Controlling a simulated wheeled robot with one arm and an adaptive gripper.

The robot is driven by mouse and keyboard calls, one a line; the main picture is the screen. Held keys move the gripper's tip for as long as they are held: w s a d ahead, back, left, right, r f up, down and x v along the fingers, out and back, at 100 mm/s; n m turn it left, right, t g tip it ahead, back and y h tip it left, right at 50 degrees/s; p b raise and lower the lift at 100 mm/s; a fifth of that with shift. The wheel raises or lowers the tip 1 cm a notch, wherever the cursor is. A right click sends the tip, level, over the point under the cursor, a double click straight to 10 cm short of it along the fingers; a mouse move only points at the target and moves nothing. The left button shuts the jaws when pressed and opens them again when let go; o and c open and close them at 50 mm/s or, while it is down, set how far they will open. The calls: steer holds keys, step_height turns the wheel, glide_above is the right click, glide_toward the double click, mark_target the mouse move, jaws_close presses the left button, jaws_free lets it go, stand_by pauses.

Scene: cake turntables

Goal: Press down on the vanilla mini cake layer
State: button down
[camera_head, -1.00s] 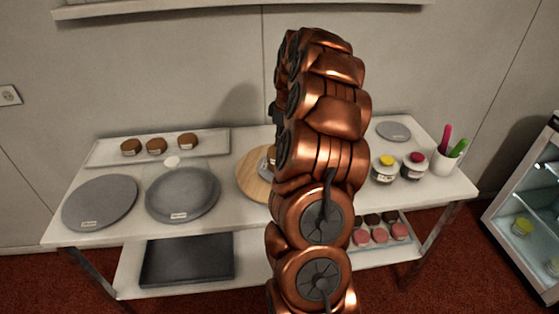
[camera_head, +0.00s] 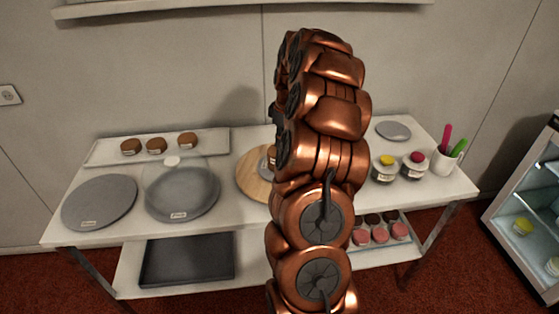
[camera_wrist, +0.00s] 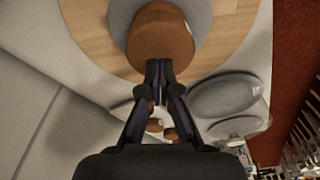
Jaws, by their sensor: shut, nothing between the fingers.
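A golden-brown mini cake layer (camera_wrist: 160,38) sits on a small grey disc (camera_wrist: 203,14) on a round wooden board (camera_wrist: 95,35) in the wrist view. In the head view my arm hides the gripper and much of the board (camera_head: 248,178); only a sliver of the cake (camera_head: 271,155) shows beside the arm.
Right are two jars (camera_head: 384,171) (camera_head: 413,167) and a utensil cup (camera_head: 444,162). A lower shelf holds pink and dark cakes (camera_head: 380,235).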

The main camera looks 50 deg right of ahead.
steer(key=shift+s+a+f+b, duration=0.1)
steer(key=shift+f+b, duration=0.65)
steer(key=shift+f, duration=0.3)
stand_by(0.9)
steer(key=shift+r+b, duration=0.25)
steer(key=shift+b, duration=0.4)
stand_by(1.2)
steer(key=shift+f+b, duration=0.2)
steer(key=shift+b, duration=0.2)
stand_by(0.5)
steer(key=shift+r+b, duration=0.2)
steer(key=shift+b, duration=0.2)
stand_by(1.1)
steer(key=shift+f, duration=0.2)
stand_by(0.6)
steer(key=shift+r+b, duration=0.1)
steer(key=shift+b, duration=0.4)
stand_by(0.5)
